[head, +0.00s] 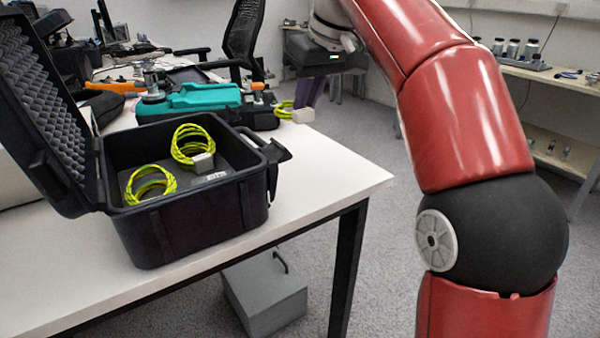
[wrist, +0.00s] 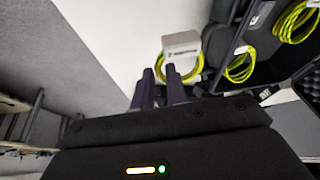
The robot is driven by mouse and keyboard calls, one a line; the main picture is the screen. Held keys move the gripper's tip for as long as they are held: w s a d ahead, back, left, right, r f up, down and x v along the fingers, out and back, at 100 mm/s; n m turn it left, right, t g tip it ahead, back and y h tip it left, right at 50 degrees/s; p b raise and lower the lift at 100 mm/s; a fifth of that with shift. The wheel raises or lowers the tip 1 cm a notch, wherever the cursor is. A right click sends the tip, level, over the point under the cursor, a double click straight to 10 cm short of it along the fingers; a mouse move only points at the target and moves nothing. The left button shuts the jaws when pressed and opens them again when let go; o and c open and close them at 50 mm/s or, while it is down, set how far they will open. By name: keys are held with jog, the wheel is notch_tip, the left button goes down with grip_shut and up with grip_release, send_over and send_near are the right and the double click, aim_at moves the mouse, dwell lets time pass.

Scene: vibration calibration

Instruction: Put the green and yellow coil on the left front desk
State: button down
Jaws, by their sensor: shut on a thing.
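My gripper (head: 308,97) is past the far right corner of the white desk (head: 325,182), shut on a green and yellow coil (head: 285,109) with a white block. In the wrist view the coil (wrist: 185,74) shows at the purple fingertips (wrist: 160,82), its white block (wrist: 182,46) beyond them, over the white desk top (wrist: 120,35). Two more green and yellow coils, one nearer (head: 150,185) and one farther back (head: 193,145), lie in the open black case (head: 190,225) on the desk. Part of the held coil is hidden.
The case's raised lid (head: 45,110) stands on its left. A teal tool (head: 203,97) and an orange tool (head: 118,87) lie behind the case. The desk's right end is clear. A grey box (head: 265,295) is on the floor under it. A shelf (head: 555,82) with small items stands right.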

aim_at(302, 175)
notch_tip(302, 175, down, 13)
jog(key=b, duration=0.4)
jog(key=shift+b, duration=0.4)
jog(key=shift+f, duration=0.1)
jog(key=shift+f, duration=0.15)
jog(key=c, duration=1.4)
grip_release()
jog(key=p+v, duration=0.4)
jog(key=v, duration=0.8)
jog(key=shift+r, duration=0.2)
